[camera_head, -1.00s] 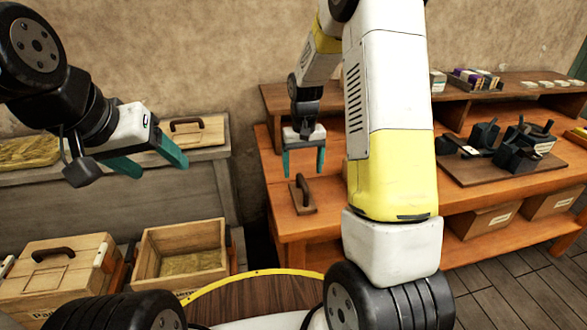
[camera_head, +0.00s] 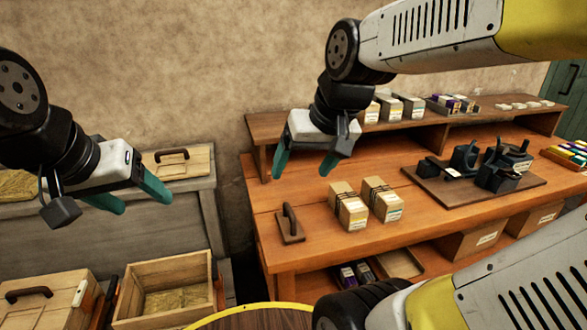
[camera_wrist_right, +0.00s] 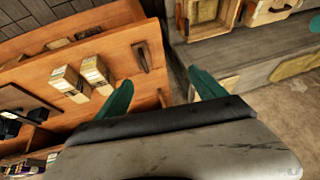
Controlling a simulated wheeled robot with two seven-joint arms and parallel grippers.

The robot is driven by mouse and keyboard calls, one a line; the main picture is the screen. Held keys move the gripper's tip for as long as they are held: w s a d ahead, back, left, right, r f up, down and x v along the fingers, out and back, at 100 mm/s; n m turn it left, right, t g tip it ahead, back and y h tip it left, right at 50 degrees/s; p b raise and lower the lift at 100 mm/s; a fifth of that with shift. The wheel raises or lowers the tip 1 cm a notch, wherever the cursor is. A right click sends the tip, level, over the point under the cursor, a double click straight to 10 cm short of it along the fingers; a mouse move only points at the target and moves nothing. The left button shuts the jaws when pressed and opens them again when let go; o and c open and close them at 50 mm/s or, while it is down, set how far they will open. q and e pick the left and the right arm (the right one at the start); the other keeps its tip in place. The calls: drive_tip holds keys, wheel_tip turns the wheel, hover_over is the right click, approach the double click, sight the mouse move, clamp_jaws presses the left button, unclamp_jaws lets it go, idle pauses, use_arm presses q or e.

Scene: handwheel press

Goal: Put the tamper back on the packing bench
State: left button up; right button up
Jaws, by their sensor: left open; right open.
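The tamper (camera_head: 291,228), a small brown wooden block with a dark upright handle, rests on the near left part of the orange wooden bench (camera_head: 330,245). It also shows in the right wrist view (camera_wrist_right: 142,58), beyond the fingertips. My right gripper (camera_head: 305,165) is open and empty, raised above the bench and apart from the tamper. Its two teal fingers also show in the right wrist view (camera_wrist_right: 164,88). My left gripper (camera_head: 131,197) is open and empty, in front of the grey bench (camera_head: 200,195) at left.
Two cardboard packets (camera_head: 348,207) stand right of the tamper. A dark fixture (camera_head: 490,165) on a board sits further right. A raised back shelf (camera_head: 400,130) holds more packets. An open wooden crate (camera_head: 165,290) and a handled crate (camera_head: 45,300) stand at lower left.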

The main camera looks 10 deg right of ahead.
drive_tip(key=shift+t, duration=0.5)
drive_tip(key=s, duration=0.4)
drive_tip(key=shift+a+r, duration=0.2)
drive_tip(key=shift+a, duration=0.05)
